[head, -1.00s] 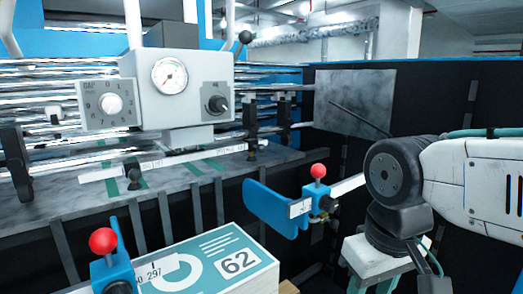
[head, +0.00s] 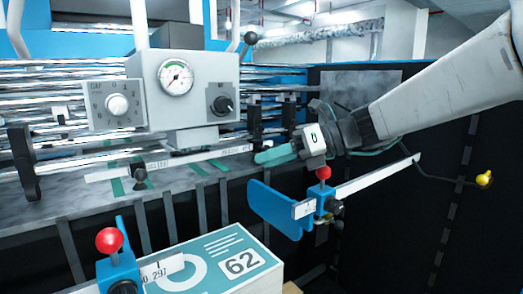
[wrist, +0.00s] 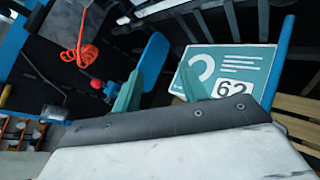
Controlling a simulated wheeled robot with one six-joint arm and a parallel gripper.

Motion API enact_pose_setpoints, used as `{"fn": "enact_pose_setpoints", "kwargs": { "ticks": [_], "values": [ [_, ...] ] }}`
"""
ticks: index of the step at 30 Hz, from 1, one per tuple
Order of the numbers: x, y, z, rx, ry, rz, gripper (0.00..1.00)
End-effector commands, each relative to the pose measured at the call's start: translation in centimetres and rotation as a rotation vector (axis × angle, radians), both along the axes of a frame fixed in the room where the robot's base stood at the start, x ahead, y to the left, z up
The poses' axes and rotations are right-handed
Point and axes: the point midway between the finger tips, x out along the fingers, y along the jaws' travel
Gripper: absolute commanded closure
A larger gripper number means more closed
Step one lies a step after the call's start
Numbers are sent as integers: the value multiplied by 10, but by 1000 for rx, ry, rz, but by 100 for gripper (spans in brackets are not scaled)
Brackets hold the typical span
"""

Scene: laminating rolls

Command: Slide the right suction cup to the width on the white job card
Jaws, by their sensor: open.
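A white scale strip (head: 185,162) runs across the grey feed table (head: 80,214). A small black fitting (head: 138,173) sits on its left part, and another black fitting (head: 254,140) stands by its right end; I cannot tell for sure which part is the right suction cup. I cannot make out a white job card with a width on it. My gripper (head: 272,156) is in front of the right end of the strip, its green fingers pointing left. In the wrist view my gripper (wrist: 157,90) is open and nothing shows between its fingers.
A blue side guide (head: 278,208) with a red knob (head: 323,173) stands just below my gripper. Another red knob (head: 109,240) is at lower left, by the stack marked 62 (head: 205,262). A grey gauge box (head: 186,88) rises behind the strip.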

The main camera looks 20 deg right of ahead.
Motion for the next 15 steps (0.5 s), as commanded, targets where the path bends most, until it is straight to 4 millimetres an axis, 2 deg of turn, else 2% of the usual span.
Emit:
{"fn": "enact_pose_setpoints", "kwargs": {
  "ticks": [1, 3, 6, 9, 12, 15],
  "values": [
    [21, -11, 8, 109, 79, -80, 57],
    [52, -39, 4, 205, 172, -212, 57],
    [80, -66, 3, 320, 264, -336, 57],
    [94, -84, -7, 371, 329, -414, 57],
    [101, -86, -10, 389, 351, -441, 57],
    [109, -77, -13, 390, 354, -440, 57]
  ]
}}
